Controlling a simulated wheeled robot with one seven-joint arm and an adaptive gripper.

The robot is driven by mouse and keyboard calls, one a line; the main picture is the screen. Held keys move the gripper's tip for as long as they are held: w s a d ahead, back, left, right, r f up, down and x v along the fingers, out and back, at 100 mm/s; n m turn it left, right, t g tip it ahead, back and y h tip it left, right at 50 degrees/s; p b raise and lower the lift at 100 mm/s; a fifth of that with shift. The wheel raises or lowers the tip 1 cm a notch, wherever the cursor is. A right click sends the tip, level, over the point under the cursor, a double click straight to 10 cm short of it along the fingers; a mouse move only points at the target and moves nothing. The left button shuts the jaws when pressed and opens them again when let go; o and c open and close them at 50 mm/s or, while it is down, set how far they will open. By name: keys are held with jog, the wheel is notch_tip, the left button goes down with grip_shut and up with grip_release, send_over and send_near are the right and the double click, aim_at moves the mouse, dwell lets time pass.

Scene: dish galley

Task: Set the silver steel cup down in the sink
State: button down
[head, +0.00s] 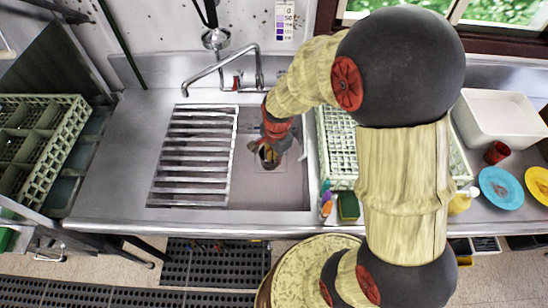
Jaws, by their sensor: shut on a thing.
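My gripper (268,152) points down over the open right part of the steel sink (286,190), to the right of the slatted rack. It is shut on the silver steel cup (268,157), which shows only as a small shape between the fingers. My fingers and wrist hide most of the cup. I cannot tell whether its base touches the sink floor.
A slatted metal rack (193,155) covers the sink's left part. A faucet (222,68) stands behind. A pale green dish rack (338,150) is right of the sink, partly behind my arm. A sponge (348,207) and bottles sit by the front edge.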

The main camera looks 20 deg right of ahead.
notch_tip(320, 180, down, 30)
jog(key=b, duration=1.9)
jog(key=c, duration=1.8)
grip_release()
jog(key=shift+c, duration=0.2)
jog(key=shift+r, duration=0.1)
notch_tip(320, 180, up, 12)
jog(key=shift+s, duration=0.4)
jog(key=shift+d, duration=0.1)
